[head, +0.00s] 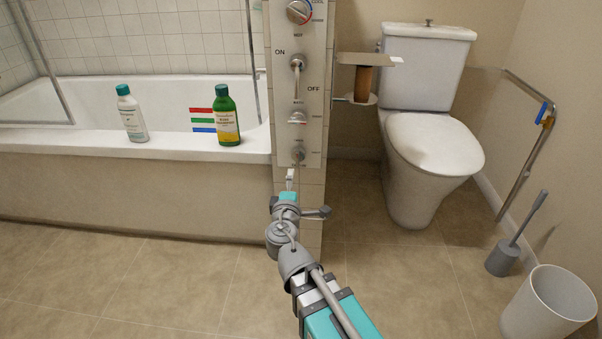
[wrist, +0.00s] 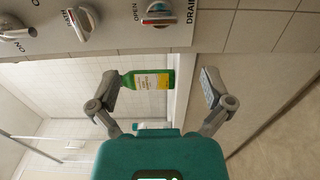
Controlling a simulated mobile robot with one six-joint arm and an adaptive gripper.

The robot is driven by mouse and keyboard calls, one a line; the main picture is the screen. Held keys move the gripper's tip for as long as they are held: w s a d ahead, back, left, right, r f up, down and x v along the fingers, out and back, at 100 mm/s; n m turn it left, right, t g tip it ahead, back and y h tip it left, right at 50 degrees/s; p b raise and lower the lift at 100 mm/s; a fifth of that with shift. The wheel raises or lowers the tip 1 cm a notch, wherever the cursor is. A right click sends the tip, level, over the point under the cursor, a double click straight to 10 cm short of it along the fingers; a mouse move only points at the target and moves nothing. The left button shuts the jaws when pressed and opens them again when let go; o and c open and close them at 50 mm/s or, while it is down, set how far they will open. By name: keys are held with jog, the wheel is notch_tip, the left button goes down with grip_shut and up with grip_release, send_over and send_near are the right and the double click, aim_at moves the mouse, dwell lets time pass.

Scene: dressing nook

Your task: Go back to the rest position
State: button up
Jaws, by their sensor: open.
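My gripper (head: 289,178) is in front of the lower part of the control panel (head: 313,80), just below and left of its lowest knob (head: 298,154). In the wrist view my gripper (wrist: 160,80) has its two fingers spread wide with nothing between them. The green bottle (wrist: 150,80) shows behind the gap, but in the head view this bottle (head: 228,118) stands upright on the tub rim, apart from the gripper. The drain knob (wrist: 159,13) is beyond the fingertips. My arm reaches forward from the bottom of the head view.
A white bottle (head: 131,114) stands on the bathtub rim (head: 60,141). To the right are a paper holder (head: 366,80), the toilet (head: 435,145), a grab rail (head: 522,160), a toilet brush (head: 505,258) and a bin (head: 550,305). The floor (head: 120,280) at left is clear.

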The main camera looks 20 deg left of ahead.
jog(key=shift+d, duration=0.1)
jog(key=w+d+f+m+g+h+p, duration=0.1)
jog(key=w+d+m+g+h+p, duration=0.2)
jog(key=d, duration=0.6)
jog(key=w+d+f+m+g+h+p, duration=0.1)
jog(key=d+m+g+h+p, duration=0.15)
jog(key=d+m, duration=0.4)
jog(key=w+d+m+g+h+p, duration=0.1)
jog(key=d+m+h+p, duration=0.2)
jog(key=d, duration=0.8)
jog(key=s+d+f+m+g+y+p, duration=0.1)
jog(key=s+d+m+g+y+p, duration=0.15)
jog(key=s+d+m+g, duration=0.35)
jog(key=s+d+m+g+y+p, duration=0.1)
jog(key=s+d+m+g+p, duration=0.2)
jog(key=d, duration=0.5)
notch_tip(320, 180, up, 38)
jog(key=s+g+p, duration=0.1)
jog(key=g+p, duration=0.1)
jog(key=p, duration=3.8)
jog(key=shift+s+r+y, duration=0.25)
jog(key=shift+s+y, duration=0.05)
jog(key=shift+n, duration=0.25)
